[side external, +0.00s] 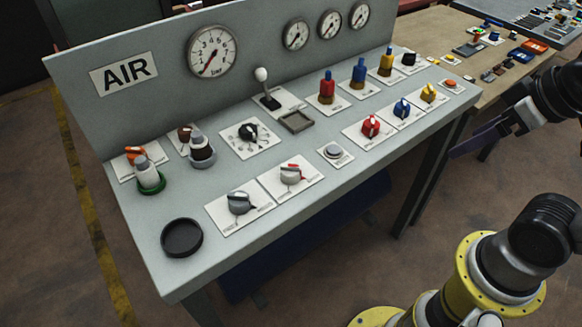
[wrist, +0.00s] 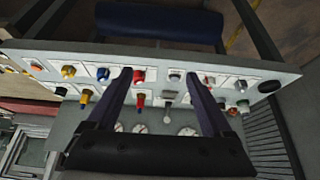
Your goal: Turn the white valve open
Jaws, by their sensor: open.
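Two pale valve knobs sit on white plates at the front of the sloping panel in the side view: a grey-white one (side external: 240,202) and a white one with red marking (side external: 291,174). I cannot tell which is the white valve. In the wrist view, the grey-white knob (wrist: 240,86) and the red-marked knob (wrist: 210,82) appear small, right of my fingers. My gripper (wrist: 156,76) is open and empty, its fingers well apart. In the side view it is at the right edge (side external: 468,146), clear of the panel and far from both knobs.
The grey panel (side external: 190,245) holds several coloured knobs, a white-tipped lever (side external: 261,74), a round button (side external: 333,151) and a black dish (side external: 182,238). Upright bottle-like parts (side external: 358,74) stand behind. Gauges (side external: 212,51) line the backboard. Air between gripper and panel looks clear.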

